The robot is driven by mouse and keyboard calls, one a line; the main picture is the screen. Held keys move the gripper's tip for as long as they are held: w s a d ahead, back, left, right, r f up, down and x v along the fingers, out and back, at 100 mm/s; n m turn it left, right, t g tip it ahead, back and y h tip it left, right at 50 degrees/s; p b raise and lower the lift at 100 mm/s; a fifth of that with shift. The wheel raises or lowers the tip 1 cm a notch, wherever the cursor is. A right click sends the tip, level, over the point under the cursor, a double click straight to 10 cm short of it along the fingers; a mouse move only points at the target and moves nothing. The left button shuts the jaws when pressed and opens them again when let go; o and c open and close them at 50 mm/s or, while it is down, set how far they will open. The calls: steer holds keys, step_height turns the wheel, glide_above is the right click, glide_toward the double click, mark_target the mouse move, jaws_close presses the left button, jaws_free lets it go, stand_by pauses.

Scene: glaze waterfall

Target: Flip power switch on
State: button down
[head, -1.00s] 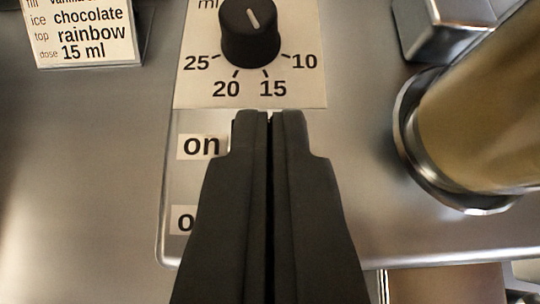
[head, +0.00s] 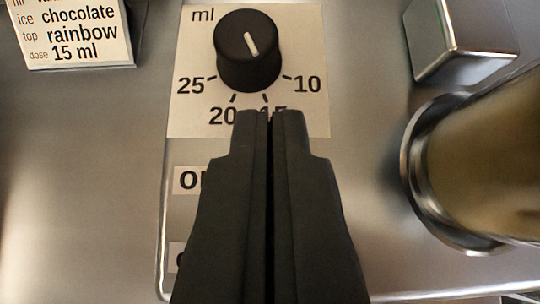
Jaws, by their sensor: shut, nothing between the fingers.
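My gripper (head: 270,118) is shut and empty. Its dark fingers point up the picture, with the tips over the lower edge of the dial plate, covering part of the "15" mark. The power switch itself is not visible; the fingers cover the panel right of the labels. The "on" label (head: 187,180) is partly hidden behind the left finger.
A black dial knob (head: 248,50) stands on the white ml plate (head: 185,118) just above my fingertips. A recipe card (head: 75,35) is upper left. A metal block (head: 460,40) and a tan cylinder with a metal rim (head: 490,165) stand at the right. Bare steel lies at the left.

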steer(key=r, duration=0.4)
steer(key=shift+w+r, duration=0.25)
steer(key=shift+w, duration=0.05)
steer(key=s+r, duration=0.5)
steer(key=r, duration=0.2)
steer(key=shift+s+r, duration=0.3)
steer(key=shift+s, duration=0.05)
steer(key=s+f+t, duration=0.2)
steer(key=s, duration=0.9)
steer(key=s+f+t, duration=0.2)
steer(key=s+f, duration=0.1)
steer(key=s, duration=0.8)
steer(key=s+f+t, duration=0.2)
steer(key=s+t, duration=0.1)
steer(key=s, duration=0.8)
steer(key=shift+a+f, duration=0.3)
stand_by(1.5)
